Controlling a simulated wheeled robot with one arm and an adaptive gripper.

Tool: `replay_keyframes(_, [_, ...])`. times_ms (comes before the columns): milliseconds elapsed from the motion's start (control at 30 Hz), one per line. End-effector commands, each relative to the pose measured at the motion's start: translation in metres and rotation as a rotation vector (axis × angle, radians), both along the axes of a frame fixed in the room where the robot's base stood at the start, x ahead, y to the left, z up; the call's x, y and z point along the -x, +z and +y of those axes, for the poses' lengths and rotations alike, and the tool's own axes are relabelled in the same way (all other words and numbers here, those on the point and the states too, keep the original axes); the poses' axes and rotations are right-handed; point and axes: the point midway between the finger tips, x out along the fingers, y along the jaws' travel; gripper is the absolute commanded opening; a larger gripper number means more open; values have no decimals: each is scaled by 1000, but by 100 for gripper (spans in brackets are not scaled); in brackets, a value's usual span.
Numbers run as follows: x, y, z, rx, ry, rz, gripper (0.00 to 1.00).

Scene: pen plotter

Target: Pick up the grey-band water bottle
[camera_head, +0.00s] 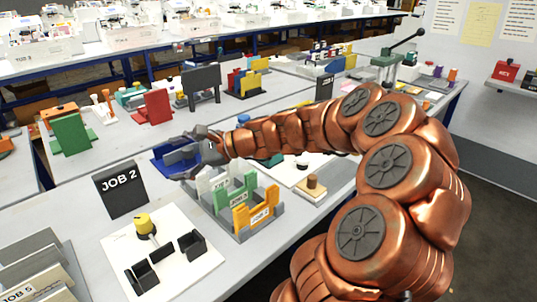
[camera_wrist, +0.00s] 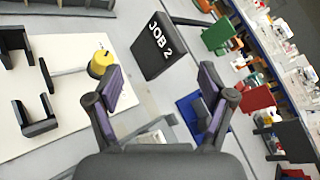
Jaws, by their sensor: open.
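I cannot make out a grey-band water bottle in either view. My gripper (camera_head: 192,152) hangs over the near bench at the end of my outstretched copper arm, in front of a blue tray (camera_head: 165,160). In the wrist view my gripper (camera_wrist: 160,82) has its two purple-padded fingers spread wide, with nothing held between them. The black JOB 2 sign (camera_wrist: 157,45) shows beyond the fingers; it stands on the bench in the head view (camera_head: 119,187).
A white board (camera_head: 160,255) carries a yellow-topped knob (camera_head: 145,224) and black brackets (camera_head: 192,243). Green and orange holders (camera_head: 256,211) stand right of it. Red (camera_head: 157,106) and green (camera_head: 70,134) stands are farther back. Bare bench lies around the JOB 2 sign.

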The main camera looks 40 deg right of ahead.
Motion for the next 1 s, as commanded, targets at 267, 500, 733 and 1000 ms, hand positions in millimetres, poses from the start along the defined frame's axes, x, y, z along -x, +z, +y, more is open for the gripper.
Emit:
replay_keyframes(267, [-9, -52, -240, -510, -590, -2, 81])
replay_keyframes(500, [23, -83, -336, -723, -809, -19, 81])
replay_keyframes(733, [20, -88, -350, -755, -842, -23, 81])
replay_keyframes(1000, [1, -87, -351, -752, -842, -22, 81])
